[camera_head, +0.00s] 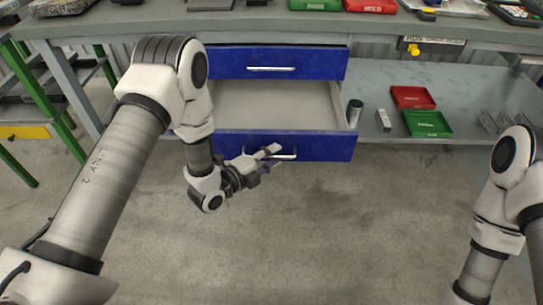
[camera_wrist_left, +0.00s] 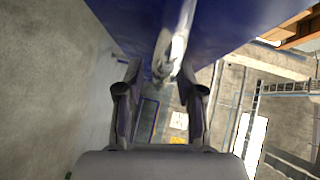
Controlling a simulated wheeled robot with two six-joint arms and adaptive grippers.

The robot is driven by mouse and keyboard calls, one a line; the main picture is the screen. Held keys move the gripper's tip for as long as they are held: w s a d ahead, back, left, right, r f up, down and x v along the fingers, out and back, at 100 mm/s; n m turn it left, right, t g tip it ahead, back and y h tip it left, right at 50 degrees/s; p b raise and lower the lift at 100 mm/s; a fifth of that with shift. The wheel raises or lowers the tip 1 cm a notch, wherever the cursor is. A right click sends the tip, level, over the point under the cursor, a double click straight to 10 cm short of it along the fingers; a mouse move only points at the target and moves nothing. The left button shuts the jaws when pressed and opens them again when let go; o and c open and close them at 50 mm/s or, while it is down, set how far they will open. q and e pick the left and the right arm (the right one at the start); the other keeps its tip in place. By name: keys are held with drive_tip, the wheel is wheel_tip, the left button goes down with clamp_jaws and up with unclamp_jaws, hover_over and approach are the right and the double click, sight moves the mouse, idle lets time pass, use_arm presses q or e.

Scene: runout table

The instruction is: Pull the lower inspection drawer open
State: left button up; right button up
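The lower drawer (camera_head: 330,148) has a blue front and stands pulled out, with its pale, empty inside showing. Its bar handle (camera_head: 284,157) is on the front face, and it also shows in the left wrist view (camera_wrist_left: 172,45). My left gripper (camera_head: 275,157) is at the front of this drawer, by the handle. Its two fingers are spread apart, and in the left wrist view (camera_wrist_left: 160,90) the handle shows in line with the gap between them. I cannot tell whether a finger touches it. My right gripper is out of view.
The upper blue drawer (camera_head: 310,62) is shut under the table top (camera_head: 230,30). Right of the drawers, a lower shelf (camera_head: 370,85) holds a metal cylinder (camera_head: 354,112), a red tray (camera_head: 412,97) and a green tray (camera_head: 428,124). The floor in front (camera_head: 300,230) is clear.

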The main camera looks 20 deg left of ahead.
use_arm(q)
drive_tip(key=shift+s, duration=0.1)
drive_tip(key=v, duration=1.2)
drive_tip(key=shift+f, duration=0.1)
